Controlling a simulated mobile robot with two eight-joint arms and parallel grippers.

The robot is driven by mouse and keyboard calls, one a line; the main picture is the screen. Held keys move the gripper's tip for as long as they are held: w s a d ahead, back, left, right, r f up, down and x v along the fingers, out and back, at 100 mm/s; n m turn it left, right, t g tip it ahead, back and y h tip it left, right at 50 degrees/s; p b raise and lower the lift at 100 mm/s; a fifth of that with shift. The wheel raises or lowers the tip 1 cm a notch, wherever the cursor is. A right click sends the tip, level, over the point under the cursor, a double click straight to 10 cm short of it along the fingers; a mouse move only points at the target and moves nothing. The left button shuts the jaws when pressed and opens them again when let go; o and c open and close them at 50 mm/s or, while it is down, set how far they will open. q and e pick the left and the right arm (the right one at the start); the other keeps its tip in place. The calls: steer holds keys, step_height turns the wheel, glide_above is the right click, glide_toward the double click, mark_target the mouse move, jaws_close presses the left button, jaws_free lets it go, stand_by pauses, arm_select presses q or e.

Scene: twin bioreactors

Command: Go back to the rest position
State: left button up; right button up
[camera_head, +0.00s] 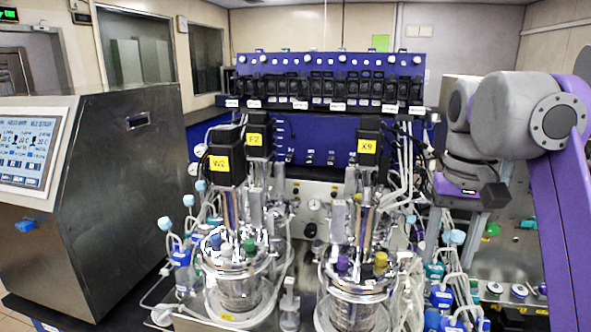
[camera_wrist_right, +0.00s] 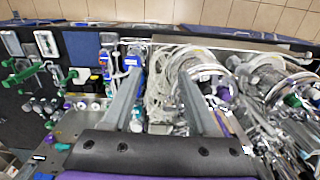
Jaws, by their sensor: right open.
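My right gripper (camera_head: 457,222) hangs at the right of the head view, beside the right-hand glass vessel (camera_head: 357,290) and above the tubing and bottles there. White tubing and blue-capped items lie beyond the fingers. A second glass vessel (camera_head: 238,280) stands left of the first in the head view. My left gripper is not in view.
A steel cabinet with a screen (camera_head: 30,150) stands at the left. Black motor heads labelled WZ (camera_head: 226,160) and X9 (camera_head: 369,148) rise above the vessels. Blue-capped bottles (camera_head: 440,296) and loose tubes crowd the bench below my right arm.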

steer(key=s+a+f+n+t, duration=0.1)
steer(key=s+a+f+t, duration=0.1)
steer(key=f, duration=1)
steer(key=s+a+f+n+t, duration=0.1)
steer(key=s+f, duration=0.4)
steer(key=f, duration=0.7)
steer(key=s+a+f+n+t, duration=0.1)
steer(key=s+a+f+t, duration=0.2)
steer(key=f, duration=0.9)
steer(key=shift+s+a+f, duration=0.2)
steer(key=shift+s+f, duration=0.15)
steer(key=shift+s, duration=0.25)
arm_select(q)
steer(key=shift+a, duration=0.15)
arm_select(e)
steer(key=shift+c, duration=0.3)
